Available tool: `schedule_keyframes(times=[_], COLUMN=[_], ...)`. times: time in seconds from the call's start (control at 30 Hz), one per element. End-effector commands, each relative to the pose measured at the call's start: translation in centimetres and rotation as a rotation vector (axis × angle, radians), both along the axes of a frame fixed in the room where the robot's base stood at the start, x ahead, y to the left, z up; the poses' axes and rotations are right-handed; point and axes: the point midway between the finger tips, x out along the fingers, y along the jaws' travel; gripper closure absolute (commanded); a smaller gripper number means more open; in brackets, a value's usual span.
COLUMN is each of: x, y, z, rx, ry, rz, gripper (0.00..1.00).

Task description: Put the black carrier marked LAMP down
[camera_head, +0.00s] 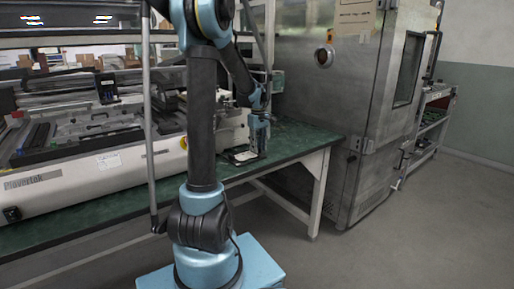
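My gripper (259,153) is at the right part of the green table (300,140), pointing down close to the tabletop. A small flat dark item with a pale top (243,157) is at the table's front edge, just left of my fingertips. It may be the black carrier, but the LAMP marking is too small to read. I cannot tell whether the item touches the table or whether my fingers hold it. The fingers are too small here to show whether they are open or shut.
A long white machine (95,173) fills the table's left side, close to my arm. A large steel cabinet (325,90) stands just right of the table. Bare green tabletop shows right of my gripper. A shelf rack (430,130) stands further right, and the floor in front is clear.

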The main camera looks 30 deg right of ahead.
Motion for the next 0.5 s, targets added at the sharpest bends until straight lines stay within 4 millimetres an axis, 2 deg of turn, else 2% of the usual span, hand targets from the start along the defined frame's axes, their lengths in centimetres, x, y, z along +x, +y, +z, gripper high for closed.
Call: schedule_keyframes(times=[0.17, 0.5], x=[0.0, 0.0], y=[0.0, 0.0], z=[1.8, 7.8], rx=[0.0, 0.0], ry=[0.0, 0.0], rz=[0.0, 0.0], gripper=[0.69, 0.69])
